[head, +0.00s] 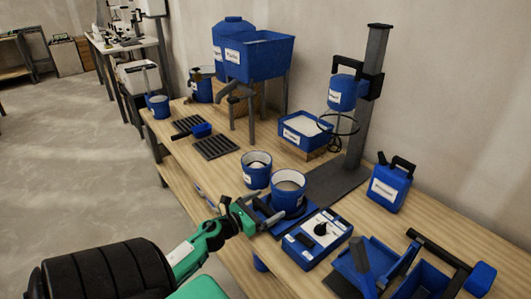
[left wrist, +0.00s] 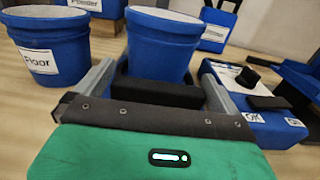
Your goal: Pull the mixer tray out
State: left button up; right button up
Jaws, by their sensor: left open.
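The mixer tray (head: 262,209) is a low blue tray at the foot of the mixer stand (head: 350,150), mostly hidden by a blue bucket (head: 289,190) of grey material standing on it. My left gripper (head: 256,214) is open at the tray's near side. In the left wrist view, a black bar (left wrist: 158,90), apparently the tray's handle, lies between the open fingers (left wrist: 155,80), in front of the bucket (left wrist: 160,45). I cannot tell whether the fingers touch it. My right gripper is not in view.
A bucket labelled "Floor" (left wrist: 50,45) stands close left of the left gripper. A blue and white control box (head: 318,238) with a black knob sits close right. A blue jug (head: 390,185), a blue tub (head: 305,132) and a hopper (head: 258,58) stand farther back. The bench's front edge is near.

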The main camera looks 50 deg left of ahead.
pick_arm(q)
jog(key=s+a+b, duration=0.1)
jog(key=s, duration=1.2)
jog(key=shift+s, duration=0.25)
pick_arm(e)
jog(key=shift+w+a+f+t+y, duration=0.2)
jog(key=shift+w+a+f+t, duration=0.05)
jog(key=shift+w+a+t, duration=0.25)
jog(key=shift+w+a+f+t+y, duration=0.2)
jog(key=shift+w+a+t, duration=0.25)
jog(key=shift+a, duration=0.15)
